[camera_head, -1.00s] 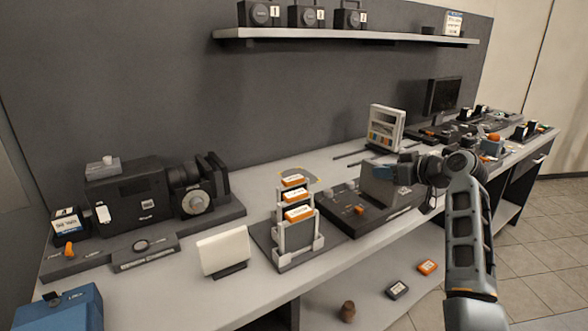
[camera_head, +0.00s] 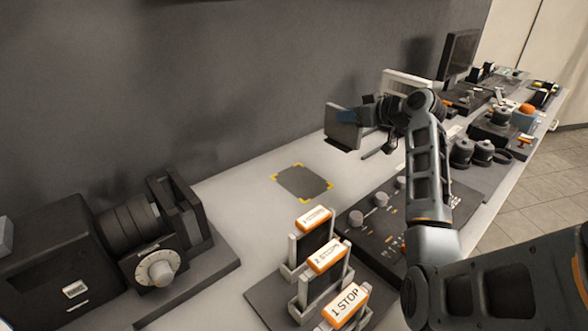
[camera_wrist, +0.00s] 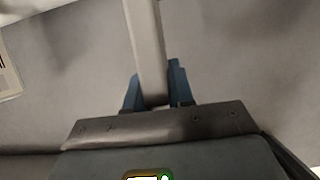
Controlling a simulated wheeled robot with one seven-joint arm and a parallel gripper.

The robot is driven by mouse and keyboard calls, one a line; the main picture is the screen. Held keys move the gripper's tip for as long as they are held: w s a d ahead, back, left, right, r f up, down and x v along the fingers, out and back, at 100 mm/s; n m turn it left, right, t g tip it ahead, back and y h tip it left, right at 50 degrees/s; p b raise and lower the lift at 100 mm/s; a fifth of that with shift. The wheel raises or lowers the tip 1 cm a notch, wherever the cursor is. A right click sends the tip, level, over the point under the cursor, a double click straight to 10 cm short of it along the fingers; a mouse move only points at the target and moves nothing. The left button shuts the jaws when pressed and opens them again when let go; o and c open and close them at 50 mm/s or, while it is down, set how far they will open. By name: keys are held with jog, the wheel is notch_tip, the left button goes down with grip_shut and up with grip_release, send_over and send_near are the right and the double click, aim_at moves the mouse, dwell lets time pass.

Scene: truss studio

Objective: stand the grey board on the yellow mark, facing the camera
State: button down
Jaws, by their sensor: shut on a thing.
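The grey board (camera_head: 343,129) is a small flat panel with a dark strip along its bottom edge. In the head view it is held roughly upright, up and to the right of the mark. My gripper (camera_head: 356,114) is shut on it from the right side. In the wrist view the board (camera_wrist: 147,42) shows edge-on between the blue fingertips of my gripper (camera_wrist: 155,88). The yellow mark (camera_head: 321,200) is a set of yellow corners around a dark grey patch on the bench. The patch is bare.
A rack with orange-topped cards (camera_head: 327,257) stands in front of the mark. A dark camera unit (camera_head: 129,232) is to the left, and a console with knobs (camera_head: 390,222) is to the right. A white-framed panel (camera_head: 408,80) stands behind my arm. The bench (camera_head: 240,208) around the mark is clear.

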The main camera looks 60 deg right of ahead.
jog(key=w+a+f+b, duration=0.3)
jog(key=w+a+f, duration=0.5)
jog(key=f, duration=0.3)
jog(key=shift+a+b, duration=0.3)
jog(key=shift+b, duration=0.1)
jog(key=shift+f, duration=0.1)
jog(key=c, duration=1)
grip_release()
jog(key=b+v, duration=0.1)
jog(key=v, duration=1.1)
jog(key=shift+s, duration=0.1)
